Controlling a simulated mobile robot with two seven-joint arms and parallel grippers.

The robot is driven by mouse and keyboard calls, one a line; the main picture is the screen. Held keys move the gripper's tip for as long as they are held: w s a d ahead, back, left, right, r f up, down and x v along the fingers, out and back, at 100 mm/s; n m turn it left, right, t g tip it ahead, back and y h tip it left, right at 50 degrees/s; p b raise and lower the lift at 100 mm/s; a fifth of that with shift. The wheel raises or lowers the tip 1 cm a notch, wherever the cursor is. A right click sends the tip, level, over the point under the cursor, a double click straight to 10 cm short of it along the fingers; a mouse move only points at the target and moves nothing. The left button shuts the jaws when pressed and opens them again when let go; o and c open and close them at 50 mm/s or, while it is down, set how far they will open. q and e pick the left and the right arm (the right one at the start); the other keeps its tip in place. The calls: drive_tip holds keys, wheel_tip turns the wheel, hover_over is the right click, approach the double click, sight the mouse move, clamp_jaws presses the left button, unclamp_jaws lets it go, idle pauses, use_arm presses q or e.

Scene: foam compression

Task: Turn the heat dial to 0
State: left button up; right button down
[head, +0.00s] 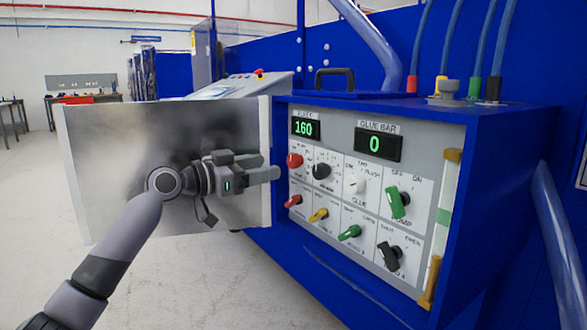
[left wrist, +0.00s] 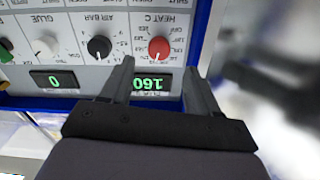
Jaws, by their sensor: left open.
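The heat dial (head: 294,160) is a red round knob at the upper left of the control panel (head: 350,235). In the left wrist view the heat dial (left wrist: 159,48) appears upside down under the label HEAT C, with a number scale around it. The display (head: 304,127) above it reads 160 in green. My left gripper (head: 276,165) is open, just left of the dial in the head view. In the left wrist view its fingertips (left wrist: 160,66) lie on either side of the dial's line, apart from each other with nothing between them. Contact with the dial cannot be told.
A black dial (head: 321,171) and a white glue dial (head: 353,185) sit to the right. A green pump switch (head: 398,204) and several coloured knobs fill the panel. The glue display (head: 375,145) reads 0. An open metal door (head: 95,150) stands behind my left arm.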

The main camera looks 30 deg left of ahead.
sight(290, 162)
use_arm(q)
drive_tip(key=shift+p+x, duration=0.4)
drive_tip(key=shift+x, duration=3.05)
drive_tip(key=c, duration=1)
